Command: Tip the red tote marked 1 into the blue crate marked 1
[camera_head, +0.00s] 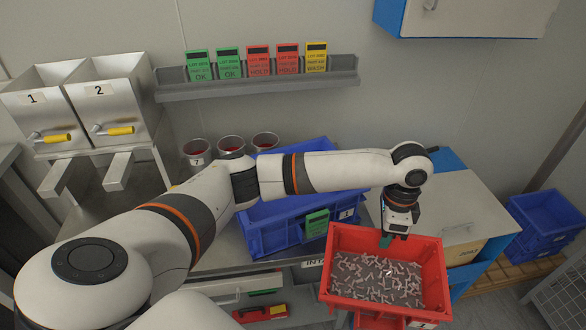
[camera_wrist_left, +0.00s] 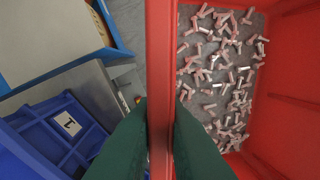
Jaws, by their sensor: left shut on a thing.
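The red tote (camera_head: 437,272) hangs right of centre in the head view, in front of the cabinet, and looks about level. Many small pinkish-white pieces lie on its grey floor. My left gripper (camera_head: 387,241) is shut on the tote's back wall; in the left wrist view its dark green fingers (camera_wrist_left: 160,118) straddle the red rim (camera_wrist_left: 161,45). The blue crate (camera_head: 268,238) stands on the metal bench, left of the tote, partly hidden behind my left arm. Its label 1 (camera_wrist_left: 68,123) shows in the left wrist view. My right gripper is out of view.
A green card (camera_head: 316,223) is on the crate's front. Metal bins (camera_head: 112,90) and several round cups (camera_head: 197,150) stand to the left. A card shelf (camera_head: 260,88) is on the wall. A blue-edged cabinet (camera_head: 455,200) and blue crates (camera_head: 545,222) stand at right.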

